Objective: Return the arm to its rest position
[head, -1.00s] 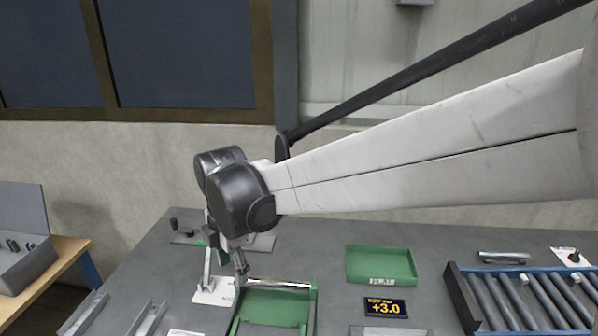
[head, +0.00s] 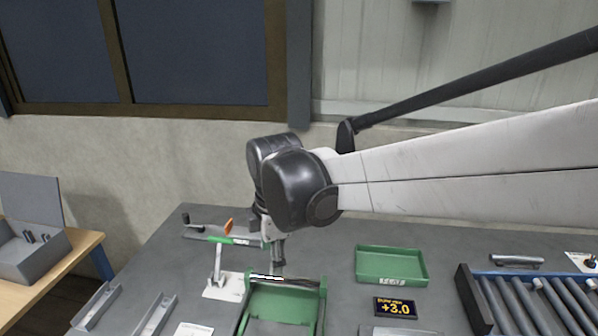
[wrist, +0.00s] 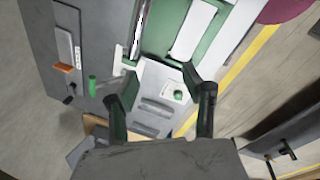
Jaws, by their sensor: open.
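My gripper (wrist: 158,92) is open in the wrist view, with two dark fingers apart and nothing between them. In the head view my gripper (head: 277,266) hangs under my white arm, above the table and close behind a green frame (head: 322,300). Its fingertips are too small there to make out. A white plate with an upright lever (head: 217,270) stands just left of it.
The grey table (head: 340,240) carries a green tray (head: 390,264), a display reading +3.0 (head: 396,308) and a roller conveyor (head: 530,300) at the right. Metal channels (head: 155,314) lie front left. A wooden side table (head: 50,262) with a grey box (head: 30,245) stands at far left.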

